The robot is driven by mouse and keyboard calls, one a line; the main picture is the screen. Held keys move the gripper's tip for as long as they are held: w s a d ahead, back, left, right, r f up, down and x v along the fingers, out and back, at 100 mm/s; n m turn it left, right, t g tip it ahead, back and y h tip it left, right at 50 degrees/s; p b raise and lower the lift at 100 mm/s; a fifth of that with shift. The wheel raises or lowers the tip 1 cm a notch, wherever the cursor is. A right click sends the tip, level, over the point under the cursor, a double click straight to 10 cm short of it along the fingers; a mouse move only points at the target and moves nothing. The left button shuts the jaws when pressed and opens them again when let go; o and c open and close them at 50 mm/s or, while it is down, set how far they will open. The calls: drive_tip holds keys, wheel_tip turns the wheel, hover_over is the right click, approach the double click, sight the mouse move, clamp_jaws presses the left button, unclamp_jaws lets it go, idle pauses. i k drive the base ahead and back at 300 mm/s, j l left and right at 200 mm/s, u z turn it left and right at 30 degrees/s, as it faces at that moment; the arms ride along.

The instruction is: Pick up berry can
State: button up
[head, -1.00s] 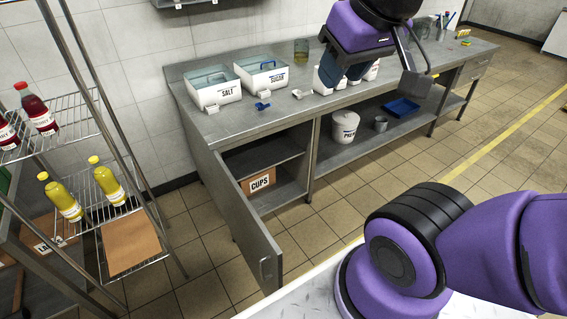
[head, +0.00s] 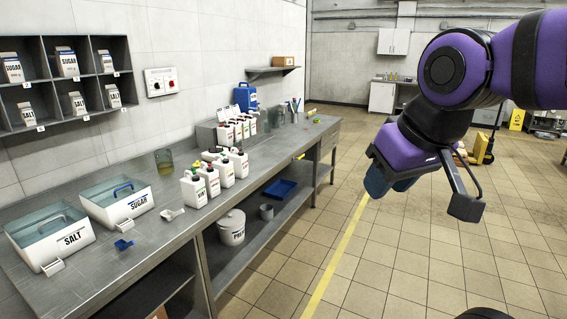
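No can that I can read as berry shows. Several white cans with handles stand on the steel bench (head: 140,225) in two groups. The nearer group has a front can (head: 193,190), a second can (head: 210,180) beside it and others behind. The farther group of cans (head: 230,133) has coloured labels, some reddish, too small to read. My gripper (head: 390,186) hangs in the air over the floor, right of the bench and well apart from the cans. I see nothing held.
A white bucket (head: 232,228) and a blue tray (head: 280,188) sit on the lower shelf. The tiled floor (head: 385,265) right of the bench is open.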

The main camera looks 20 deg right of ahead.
sight(240, 158)
drive_tip(key=i+l, duration=0.3)
drive_tip(key=i, duration=0.25)
drive_tip(key=i+l, duration=0.3)
drive_tip(key=i, duration=0.25)
drive_tip(key=i+l, duration=0.3)
drive_tip(key=i, duration=0.25)
drive_tip(key=i+l, duration=0.3)
drive_tip(key=i, duration=0.25)
drive_tip(key=i+l, duration=0.3)
drive_tip(key=i, duration=0.25)
drive_tip(key=i+l, duration=0.3)
drive_tip(key=i, duration=0.25)
drive_tip(key=j+u, duration=0.05)
